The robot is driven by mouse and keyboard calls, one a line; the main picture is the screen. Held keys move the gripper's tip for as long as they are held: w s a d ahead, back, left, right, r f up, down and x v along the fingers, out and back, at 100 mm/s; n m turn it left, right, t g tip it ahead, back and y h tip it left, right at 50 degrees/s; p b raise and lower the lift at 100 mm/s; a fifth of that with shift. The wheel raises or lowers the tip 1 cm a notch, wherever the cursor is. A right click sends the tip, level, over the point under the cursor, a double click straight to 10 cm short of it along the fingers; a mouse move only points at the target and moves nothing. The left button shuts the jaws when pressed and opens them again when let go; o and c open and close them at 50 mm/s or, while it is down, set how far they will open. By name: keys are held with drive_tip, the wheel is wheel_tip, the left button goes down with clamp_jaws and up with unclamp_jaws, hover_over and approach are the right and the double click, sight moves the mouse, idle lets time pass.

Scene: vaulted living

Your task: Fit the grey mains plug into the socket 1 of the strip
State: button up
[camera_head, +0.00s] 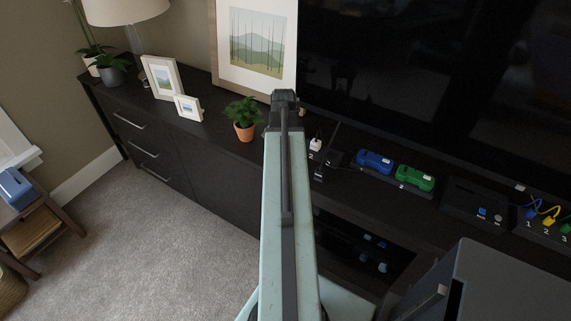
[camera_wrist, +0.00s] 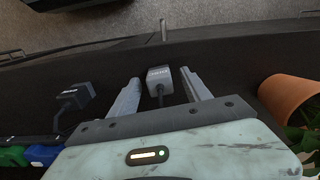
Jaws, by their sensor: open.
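A grey mains plug (camera_wrist: 159,76) lies on the dark cabinet top in the wrist view, its cord running toward my gripper. My gripper (camera_wrist: 161,73) is open, with one finger on each side of the plug and a gap on both sides. I cannot tell how high the fingers are above the top. In the head view my arm hides this plug and the fingers.
A darker plug (camera_wrist: 76,89) with a cord lies left of my fingers in the wrist view. A terracotta pot (camera_wrist: 288,97) stands close on the right. Blue (camera_head: 375,161) and green (camera_head: 413,178) devices sit right of my arm. The cabinet's front edge is near.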

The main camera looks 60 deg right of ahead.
drive_tip(key=shift+r, duration=0.1)
clamp_jaws()
